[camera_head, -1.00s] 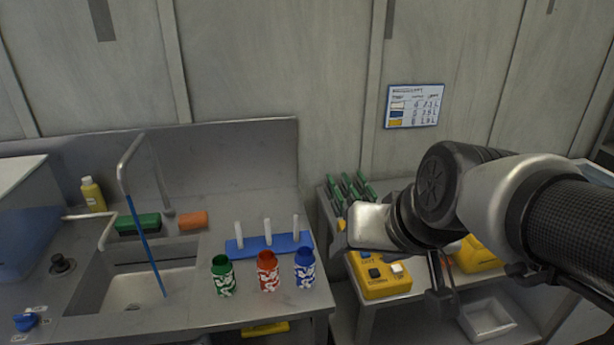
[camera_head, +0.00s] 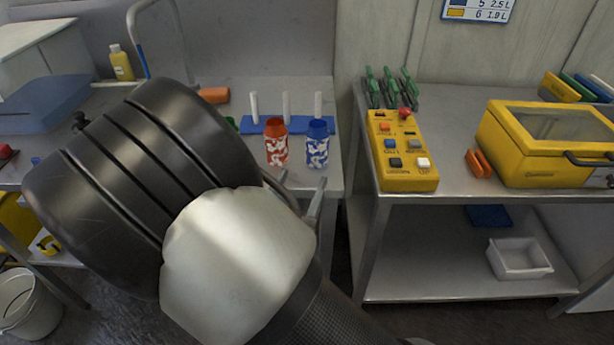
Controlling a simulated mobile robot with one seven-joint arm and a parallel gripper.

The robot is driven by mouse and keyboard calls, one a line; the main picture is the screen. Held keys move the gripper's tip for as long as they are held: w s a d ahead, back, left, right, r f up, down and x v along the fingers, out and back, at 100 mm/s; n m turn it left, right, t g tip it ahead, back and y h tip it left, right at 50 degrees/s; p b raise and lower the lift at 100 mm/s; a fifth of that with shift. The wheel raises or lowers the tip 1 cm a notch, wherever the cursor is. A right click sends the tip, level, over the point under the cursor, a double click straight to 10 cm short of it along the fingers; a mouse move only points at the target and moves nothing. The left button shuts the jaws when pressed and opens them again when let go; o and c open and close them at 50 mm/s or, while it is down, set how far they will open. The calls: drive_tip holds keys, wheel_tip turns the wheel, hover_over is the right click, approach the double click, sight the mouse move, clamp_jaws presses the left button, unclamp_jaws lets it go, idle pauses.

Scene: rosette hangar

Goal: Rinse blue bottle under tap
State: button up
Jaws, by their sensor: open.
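The blue bottle (camera_head: 317,150), with a white pattern and an open top, stands upright on the steel counter, at the right end of a row. The red bottle (camera_head: 276,148) stands just left of it. Only a sliver of the green bottle shows behind my arm. My gripper (camera_head: 297,192) is open and empty, its fingers showing in front of and below the blue bottle in the picture, apart from it as far as I can tell. The tap (camera_head: 131,22) arches at the upper left. Its lower part and the sink are hidden behind my arm.
A blue peg rack (camera_head: 301,125) with white pegs stands behind the bottles.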

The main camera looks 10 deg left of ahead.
sight(315, 139)
drive_tip(key=shift+w+d+b, duration=0.2)
drive_tip(key=shift+w+b, duration=0.25)
drive_tip(key=shift+w, duration=2.55)
drive_tip(key=shift+w+d+b, duration=0.15)
drive_tip(key=shift+w+b, duration=0.25)
drive_tip(key=shift+w, duration=2.6)
drive_tip(key=c, duration=1)
drive_tip(key=shift+r, duration=0.15)
drive_tip(key=shift+r+p, duration=1.7)
drive_tip(key=shift+r, duration=0.7)
